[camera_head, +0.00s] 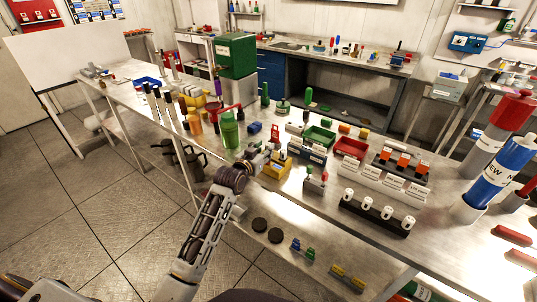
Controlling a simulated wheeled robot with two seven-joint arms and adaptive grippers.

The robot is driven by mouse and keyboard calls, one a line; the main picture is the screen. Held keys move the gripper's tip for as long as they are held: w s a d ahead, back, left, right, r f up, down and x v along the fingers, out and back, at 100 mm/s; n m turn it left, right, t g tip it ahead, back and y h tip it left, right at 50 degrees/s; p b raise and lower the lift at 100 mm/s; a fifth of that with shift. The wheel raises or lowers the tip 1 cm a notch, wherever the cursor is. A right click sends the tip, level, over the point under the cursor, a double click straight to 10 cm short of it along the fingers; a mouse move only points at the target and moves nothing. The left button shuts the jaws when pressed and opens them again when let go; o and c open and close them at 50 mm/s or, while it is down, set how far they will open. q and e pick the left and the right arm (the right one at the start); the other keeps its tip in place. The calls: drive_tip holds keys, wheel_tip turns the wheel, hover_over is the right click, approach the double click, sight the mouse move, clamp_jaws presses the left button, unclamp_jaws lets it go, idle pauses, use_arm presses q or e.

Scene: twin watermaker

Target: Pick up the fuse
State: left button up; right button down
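I cannot tell for sure which object is the fuse. White cylinders (367,203) stand in a row in a black holder on the steel table's right half. My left arm comes in from the bottom, and my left gripper (268,153) is over the middle of the table, beside a yellow box (277,168) and a small red object (275,133). The gripper is small and blends with the clutter, so its fingers do not show clearly. My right gripper is not in view.
A green bottle (229,130) and an orange bottle (195,122) stand left of my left gripper. Green (320,137) and red (352,147) bins lie behind it. Large blue (508,166) and red (510,112) cylinders stand at right.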

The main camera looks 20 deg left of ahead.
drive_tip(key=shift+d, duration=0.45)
use_arm(q)
drive_tip(key=shift+w, duration=0.1)
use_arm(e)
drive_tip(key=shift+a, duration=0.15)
